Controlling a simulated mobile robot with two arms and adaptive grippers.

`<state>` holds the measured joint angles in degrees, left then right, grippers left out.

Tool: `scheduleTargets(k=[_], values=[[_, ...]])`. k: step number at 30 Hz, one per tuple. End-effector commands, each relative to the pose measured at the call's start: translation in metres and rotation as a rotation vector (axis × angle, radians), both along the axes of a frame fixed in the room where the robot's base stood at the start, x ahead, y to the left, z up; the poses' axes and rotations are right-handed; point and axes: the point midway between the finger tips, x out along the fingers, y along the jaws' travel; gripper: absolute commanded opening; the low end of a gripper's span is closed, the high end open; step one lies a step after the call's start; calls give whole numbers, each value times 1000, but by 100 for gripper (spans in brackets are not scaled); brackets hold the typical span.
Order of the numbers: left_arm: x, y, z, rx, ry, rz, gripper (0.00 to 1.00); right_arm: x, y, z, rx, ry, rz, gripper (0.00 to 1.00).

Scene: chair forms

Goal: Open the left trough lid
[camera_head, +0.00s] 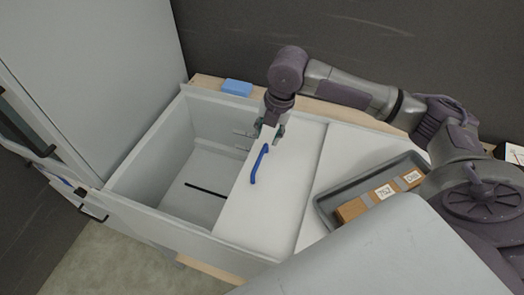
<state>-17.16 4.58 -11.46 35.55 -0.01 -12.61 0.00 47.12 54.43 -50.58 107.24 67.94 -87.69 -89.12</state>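The trough (145,155) is a white rectangular bin whose left part stands open, showing its floor with a dark slot. A flat white lid (245,215) with a blue bar handle (259,164) covers the middle, its left edge bordering the opening. My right gripper (269,136) points down just above the far end of the blue handle. Its two fingers look apart, with nothing seen between them; I cannot tell whether they touch the handle. My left gripper is not in view.
A grey tray (322,212) with a brown labelled box (378,194) lies on the white surface at right. A blue block (237,87) sits on the wooden back ledge. A tall grey cabinet (90,70) stands at left, and a dark wall is behind.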

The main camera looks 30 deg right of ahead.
Motion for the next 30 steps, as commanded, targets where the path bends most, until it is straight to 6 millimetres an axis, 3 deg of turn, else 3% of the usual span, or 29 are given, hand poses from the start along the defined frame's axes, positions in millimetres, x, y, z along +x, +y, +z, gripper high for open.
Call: scheduleTargets(k=[6, 13, 26, 30], values=[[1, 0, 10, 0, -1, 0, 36, 6, 7, -46, 2, 4, -1, 39], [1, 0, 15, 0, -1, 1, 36, 11, 11, -80, 2, 2, -1, 39], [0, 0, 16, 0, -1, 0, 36, 13, 12, -92, 1, -1, -1, 39], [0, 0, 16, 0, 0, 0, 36, 13, 12, -92, 1, -1, -1, 19]])
